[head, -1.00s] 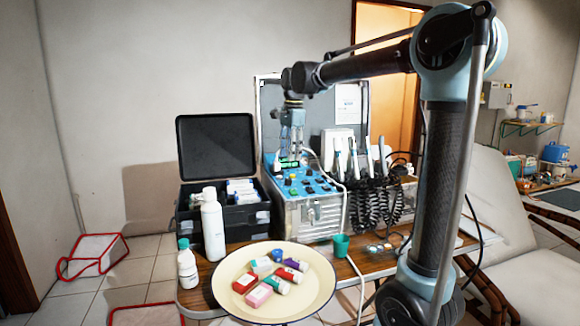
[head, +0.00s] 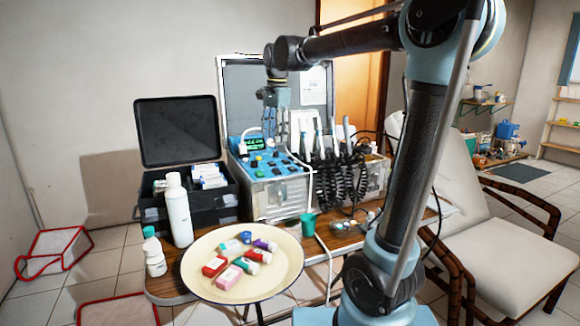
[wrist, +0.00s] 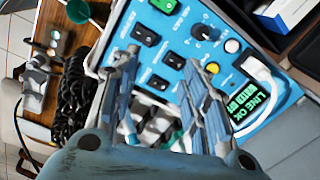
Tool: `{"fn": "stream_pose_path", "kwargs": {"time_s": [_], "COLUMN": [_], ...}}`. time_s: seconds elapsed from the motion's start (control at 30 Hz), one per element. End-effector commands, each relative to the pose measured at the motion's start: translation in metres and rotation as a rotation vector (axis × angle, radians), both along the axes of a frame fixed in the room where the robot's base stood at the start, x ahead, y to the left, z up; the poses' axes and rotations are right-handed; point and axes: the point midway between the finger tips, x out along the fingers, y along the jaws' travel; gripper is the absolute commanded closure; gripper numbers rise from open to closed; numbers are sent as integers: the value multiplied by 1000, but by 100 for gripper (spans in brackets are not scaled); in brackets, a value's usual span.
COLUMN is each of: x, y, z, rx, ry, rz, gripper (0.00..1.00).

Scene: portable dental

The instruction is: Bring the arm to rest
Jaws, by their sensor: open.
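My gripper (head: 275,120) hangs pointing down over the blue control panel (head: 265,165) of the dental unit in the head view. In the wrist view my gripper (wrist: 160,85) has its two fingers apart with nothing between them, above the blue panel (wrist: 190,25) with its black switches and knobs. The fingers look clear of the panel, though the exact gap cannot be told.
A white bottle (head: 178,215), black case (head: 180,135), green cup (head: 308,224) and coiled hoses (head: 340,185) crowd the table. A dental chair (head: 500,235) is at right.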

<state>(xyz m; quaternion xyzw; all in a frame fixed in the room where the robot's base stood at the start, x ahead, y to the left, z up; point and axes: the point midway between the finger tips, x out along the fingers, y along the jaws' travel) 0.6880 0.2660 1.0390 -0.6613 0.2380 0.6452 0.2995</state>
Motion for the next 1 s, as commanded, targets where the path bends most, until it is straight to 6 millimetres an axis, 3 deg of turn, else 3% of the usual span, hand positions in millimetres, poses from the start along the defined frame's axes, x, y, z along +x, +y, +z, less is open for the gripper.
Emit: {"fn": "stream_pose_path", "kwargs": {"time_s": [0.1,0.4,0.7,1.0], "x": [-16,-61,-114,-169], "y": [-35,-109,-170,-217], "z": [-12,-51,-100,-160], "rx": [-4,-23,-52,-91], "ry": [-16,-58,-94,-126], "rz": [55,212,370,526], "gripper": [58,58,58,58]}}
